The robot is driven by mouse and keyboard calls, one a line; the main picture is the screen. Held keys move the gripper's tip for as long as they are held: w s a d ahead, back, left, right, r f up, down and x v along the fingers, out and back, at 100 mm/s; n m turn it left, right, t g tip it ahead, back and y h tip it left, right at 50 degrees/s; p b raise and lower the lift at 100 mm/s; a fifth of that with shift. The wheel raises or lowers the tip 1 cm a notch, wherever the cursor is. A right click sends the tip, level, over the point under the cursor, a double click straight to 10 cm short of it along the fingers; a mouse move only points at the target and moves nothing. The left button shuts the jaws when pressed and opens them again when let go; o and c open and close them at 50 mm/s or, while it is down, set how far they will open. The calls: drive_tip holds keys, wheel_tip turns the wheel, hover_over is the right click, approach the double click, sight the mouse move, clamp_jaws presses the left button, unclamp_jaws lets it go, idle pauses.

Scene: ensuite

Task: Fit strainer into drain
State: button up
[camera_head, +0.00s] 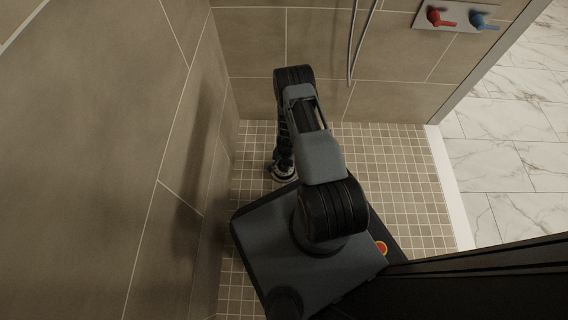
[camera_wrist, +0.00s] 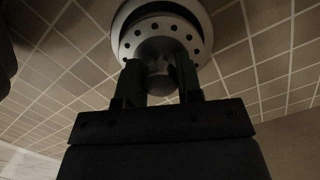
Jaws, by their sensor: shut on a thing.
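The strainer (camera_wrist: 163,44) is a round metal disc with a ring of small holes and a knob. In the wrist view my gripper (camera_wrist: 160,82) is shut on that knob, one dark finger on each side. Behind the disc is the pale round rim of the drain (camera_wrist: 203,18), with a dark band showing between rim and disc at the top. The disc overlaps the drain and looks slightly off its centre. Whether it touches the drain cannot be told. In the head view my gripper (camera_head: 283,165) points down at the shower floor, and my arm partly hides the drain area (camera_head: 284,176).
The small-tiled shower floor (camera_head: 395,165) is clear to the right. A tiled wall (camera_head: 100,150) stands close on the left, another at the back with a hose (camera_head: 353,45) and red and blue taps (camera_head: 440,18). A pale sill (camera_head: 450,190) borders the marble floor.

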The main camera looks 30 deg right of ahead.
drive_tip(key=shift+f, duration=1.15)
drive_tip(key=o, duration=1.1)
drive_tip(key=r+p, duration=0.2)
drive_tip(key=r, duration=0.2)
drive_tip(key=w+d+r+p, duration=0.1)
drive_tip(key=r+p, duration=0.1)
drive_tip(key=r, duration=0.3)
drive_tip(key=r+p, duration=0.2)
drive_tip(key=r, duration=0.2)
drive_tip(key=shift+w+d+r, duration=0.15)
drive_tip(key=shift+d+r, duration=0.2)
